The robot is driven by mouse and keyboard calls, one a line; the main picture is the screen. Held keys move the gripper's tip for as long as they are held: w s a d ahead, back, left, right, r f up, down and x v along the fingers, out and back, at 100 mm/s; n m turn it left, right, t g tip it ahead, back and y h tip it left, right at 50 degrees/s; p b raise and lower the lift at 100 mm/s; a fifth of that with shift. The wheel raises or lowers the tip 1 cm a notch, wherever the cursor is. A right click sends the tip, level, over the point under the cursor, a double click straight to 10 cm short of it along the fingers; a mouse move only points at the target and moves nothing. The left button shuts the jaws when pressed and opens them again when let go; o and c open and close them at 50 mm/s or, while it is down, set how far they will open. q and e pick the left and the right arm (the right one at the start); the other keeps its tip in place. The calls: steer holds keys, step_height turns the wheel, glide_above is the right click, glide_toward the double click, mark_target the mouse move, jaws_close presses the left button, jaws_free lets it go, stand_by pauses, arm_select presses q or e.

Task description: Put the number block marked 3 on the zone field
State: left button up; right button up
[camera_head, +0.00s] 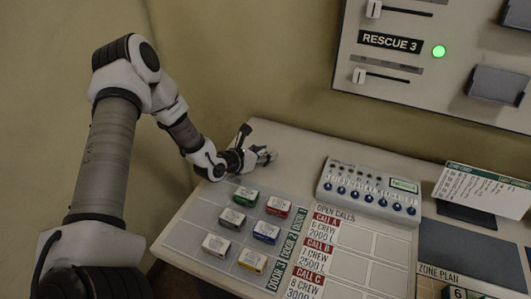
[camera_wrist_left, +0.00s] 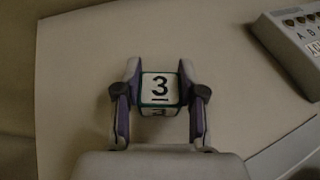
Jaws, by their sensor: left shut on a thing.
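The number block marked 3 (camera_wrist_left: 160,88) is white with a black underlined 3 on its upper face. My left gripper (camera_wrist_left: 160,92) is shut on it, one finger on each side, at the back left of the console top. In the head view my left gripper (camera_head: 265,156) is beyond the coloured blocks, and the block in it is too small to make out. The zone plan (camera_head: 440,273) is at the bottom right of the head view, cut off by the frame edge. A block marked 6 (camera_head: 456,293) is partly visible there. My right gripper is not in view.
Several coloured blocks (camera_head: 266,232) stand on the door grid at the left. A switch box (camera_head: 369,189) with blue knobs stands mid-console. A card (camera_head: 482,187) leans at the right. The open calls board (camera_head: 340,262) lies flat between. The wall panel (camera_head: 430,55) rises behind.

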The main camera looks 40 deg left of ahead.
arm_select(q)
steer(key=shift+s+r, duration=0.1)
steer(key=shift+s, duration=0.05)
steer(key=o, duration=1)
steer(key=shift+w+f, duration=0.2)
steer(key=shift+f, duration=0.05)
steer(key=shift+s, duration=0.1)
